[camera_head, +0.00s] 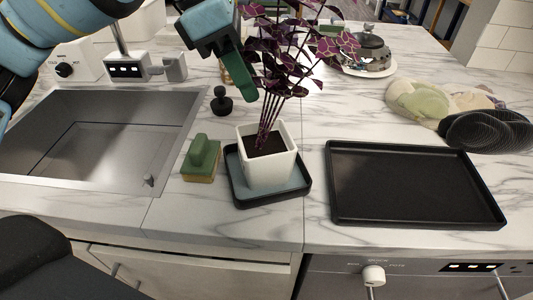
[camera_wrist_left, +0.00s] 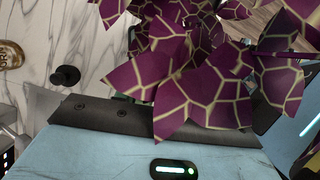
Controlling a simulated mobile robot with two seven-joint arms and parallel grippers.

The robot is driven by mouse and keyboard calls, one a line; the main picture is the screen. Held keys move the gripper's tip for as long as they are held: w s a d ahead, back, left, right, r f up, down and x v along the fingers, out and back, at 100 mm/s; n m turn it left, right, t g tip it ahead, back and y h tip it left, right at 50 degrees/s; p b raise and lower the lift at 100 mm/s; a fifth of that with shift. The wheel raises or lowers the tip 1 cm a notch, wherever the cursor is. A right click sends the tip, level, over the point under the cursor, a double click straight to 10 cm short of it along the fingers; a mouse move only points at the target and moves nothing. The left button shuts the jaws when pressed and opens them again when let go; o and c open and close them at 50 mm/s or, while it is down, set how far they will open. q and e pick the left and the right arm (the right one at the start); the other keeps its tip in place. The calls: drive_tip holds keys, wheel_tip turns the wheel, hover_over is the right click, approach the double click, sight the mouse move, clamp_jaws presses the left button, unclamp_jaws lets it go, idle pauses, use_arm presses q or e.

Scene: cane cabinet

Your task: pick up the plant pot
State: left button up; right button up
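The plant pot (camera_head: 267,161) is a white, square, tapered pot with dark soil. It stands upright in a black square tray (camera_head: 297,193) on the marble counter. A plant (camera_head: 283,60) with purple, pale-veined leaves rises from it. My left gripper (camera_head: 236,98), with a blue body and dark green finger parts, is above the pot to its upper left, beside the stems and apart from the pot. In the left wrist view the purple leaves (camera_wrist_left: 195,65) cover most of the gripper area, so the finger gap is hidden. My right gripper does not show.
A green-handled sponge brush (camera_head: 202,158) and a small black stopper (camera_head: 221,101) lie left of the pot. The sink (camera_head: 100,150) is farther left. An empty black tray (camera_head: 415,185) lies to the right. A glass kettle (camera_head: 368,52) stands behind.

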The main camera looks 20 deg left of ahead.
sight(272, 103)
use_arm(q)
drive_tip(key=shift+s+d+x, duration=0.1)
drive_tip(key=shift+s+x, duration=0.05)
drive_tip(key=shift+x, duration=1.2)
drive_tip(key=shift+s+d+x, duration=0.15)
drive_tip(key=shift+x, duration=1.2)
drive_tip(key=shift+d+f, duration=0.1)
drive_tip(key=shift+f, duration=0.1)
drive_tip(key=shift+f, duration=0.25)
drive_tip(key=shift+c, duration=0.2)
clamp_jaws()
drive_tip(key=shift+w+r, duration=0.1)
